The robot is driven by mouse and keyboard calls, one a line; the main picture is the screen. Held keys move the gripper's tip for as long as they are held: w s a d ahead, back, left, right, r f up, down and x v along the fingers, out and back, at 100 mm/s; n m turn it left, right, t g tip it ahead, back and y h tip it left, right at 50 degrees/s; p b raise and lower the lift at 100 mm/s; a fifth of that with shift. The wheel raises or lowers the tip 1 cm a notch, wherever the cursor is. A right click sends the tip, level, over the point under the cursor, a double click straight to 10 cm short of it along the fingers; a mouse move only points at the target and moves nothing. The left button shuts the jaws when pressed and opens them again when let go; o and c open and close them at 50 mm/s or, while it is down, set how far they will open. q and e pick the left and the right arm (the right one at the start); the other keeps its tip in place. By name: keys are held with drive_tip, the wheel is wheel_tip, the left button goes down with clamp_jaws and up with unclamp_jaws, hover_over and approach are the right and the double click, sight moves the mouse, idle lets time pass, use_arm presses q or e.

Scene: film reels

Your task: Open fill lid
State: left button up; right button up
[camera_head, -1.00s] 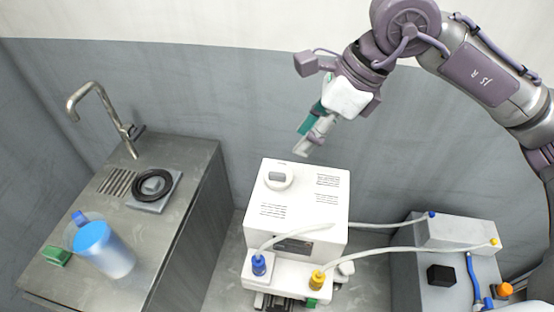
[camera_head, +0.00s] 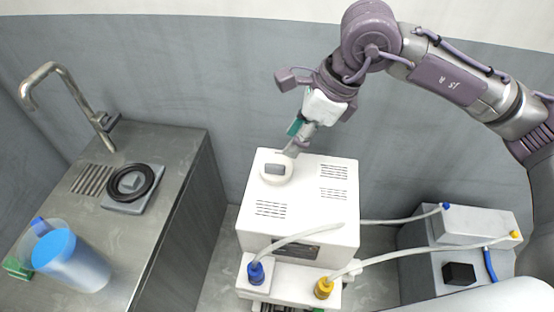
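A white box-shaped machine (camera_head: 296,215) stands in the middle. On the back left of its top is the round white fill lid (camera_head: 276,169) with a grey grip on it; it looks seated. My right gripper (camera_head: 292,151) reaches down from the upper right, with its fingertips just behind the lid at the machine's back edge. I cannot tell whether the fingertips touch the lid. The fingers are small and seen from the side, so their opening is unclear. My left gripper is out of view.
A blue hose plug (camera_head: 256,273) and a yellow one (camera_head: 324,288) sit at the machine's front, with white hoses running to a grey unit (camera_head: 468,225) at right. A metal counter (camera_head: 150,225) at left holds a tap (camera_head: 60,95), a black ring (camera_head: 132,182) and a blue-filled jug (camera_head: 72,262).

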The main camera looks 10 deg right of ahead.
sight(276, 165)
drive_tip(key=p+x, duration=0.1)
drive_tip(key=x, duration=0.8)
drive_tip(key=shift+w+d+f, duration=0.1)
clamp_jaws()
